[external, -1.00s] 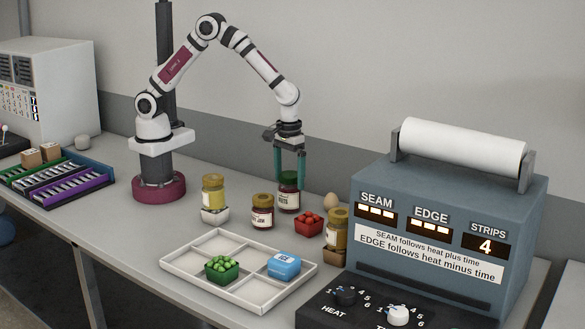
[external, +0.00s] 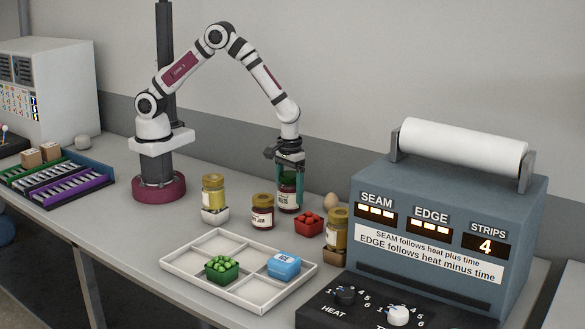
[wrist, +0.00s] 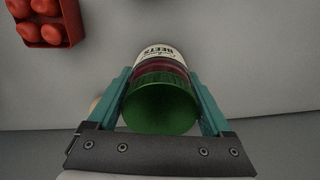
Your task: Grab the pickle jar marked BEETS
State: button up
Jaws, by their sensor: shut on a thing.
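The BEETS jar (external: 287,200) is a dark red jar with a green lid and a cream label. It stands upright on the table behind the jam jar. In the wrist view the BEETS jar (wrist: 158,75) shows its label lettering and the green lid close to the camera. My gripper (external: 288,190) points down over it, with the teal fingers on both sides of the jar. The wrist view shows my gripper (wrist: 162,90) shut on the jar just below the lid.
A jam jar (external: 262,212) stands in front left and a red crate of tomatoes (external: 308,225) close to the right. A yellow jar (external: 213,191), another yellow jar (external: 338,230) and an egg (external: 331,201) are nearby. A divided white tray (external: 190,264) lies in front; the sealer (external: 450,215) stands right.

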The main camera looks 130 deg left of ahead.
grip_shut()
jog(key=shift+r, duration=0.15)
